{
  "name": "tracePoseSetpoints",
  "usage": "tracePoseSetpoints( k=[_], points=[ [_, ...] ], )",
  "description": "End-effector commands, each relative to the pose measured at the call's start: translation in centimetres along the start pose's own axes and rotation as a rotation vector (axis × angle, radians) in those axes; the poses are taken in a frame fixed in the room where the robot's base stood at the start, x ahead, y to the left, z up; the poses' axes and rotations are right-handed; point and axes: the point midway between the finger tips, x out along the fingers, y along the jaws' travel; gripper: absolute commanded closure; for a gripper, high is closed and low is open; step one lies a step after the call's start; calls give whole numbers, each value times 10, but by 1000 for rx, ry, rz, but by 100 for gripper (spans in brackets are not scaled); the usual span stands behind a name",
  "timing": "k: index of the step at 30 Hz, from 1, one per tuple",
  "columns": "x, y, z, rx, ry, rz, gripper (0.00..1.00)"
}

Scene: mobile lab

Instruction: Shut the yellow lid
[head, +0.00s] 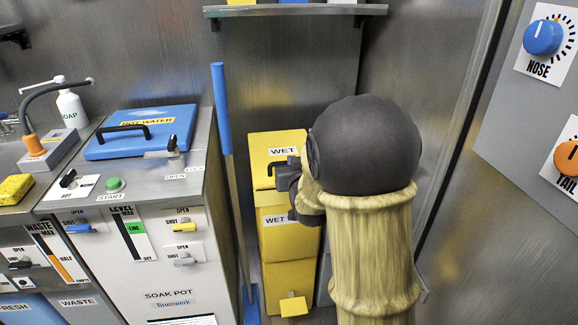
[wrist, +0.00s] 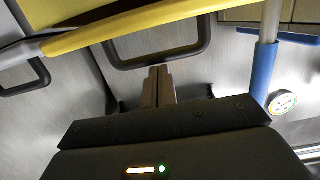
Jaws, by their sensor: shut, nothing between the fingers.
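The yellow lid (head: 262,143), labelled WET, is at the top of a yellow bin (head: 285,245) in the head view. Its labelled face is toward the camera; I cannot tell its exact angle from this view. My gripper (head: 271,169) is in front of the lid's lower part and hides some of its right side. In the wrist view, my gripper (wrist: 159,73) has its two brown fingers together, with nothing between them. A yellow edge (wrist: 150,24) crosses above the fingertips, and a dark loop (wrist: 205,40) lies just beyond them. Contact cannot be made out.
A blue-topped pole (head: 221,105) stands just left of the bin. Further left is the soak cabinet (head: 165,270) with a blue lid (head: 110,147). A shelf (head: 300,10) is above, and metal walls close in behind and right. A yellow pedal (head: 293,305) is low on the bin.

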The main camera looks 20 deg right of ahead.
Motion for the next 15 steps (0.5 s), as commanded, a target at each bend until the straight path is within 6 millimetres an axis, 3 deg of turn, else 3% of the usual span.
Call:
tracePoseSetpoints(
  k=[3,15],
  points=[
    [1,4,10,1,0,7,100],
    [1,7,19,1,-12,13,100]
  ],
)
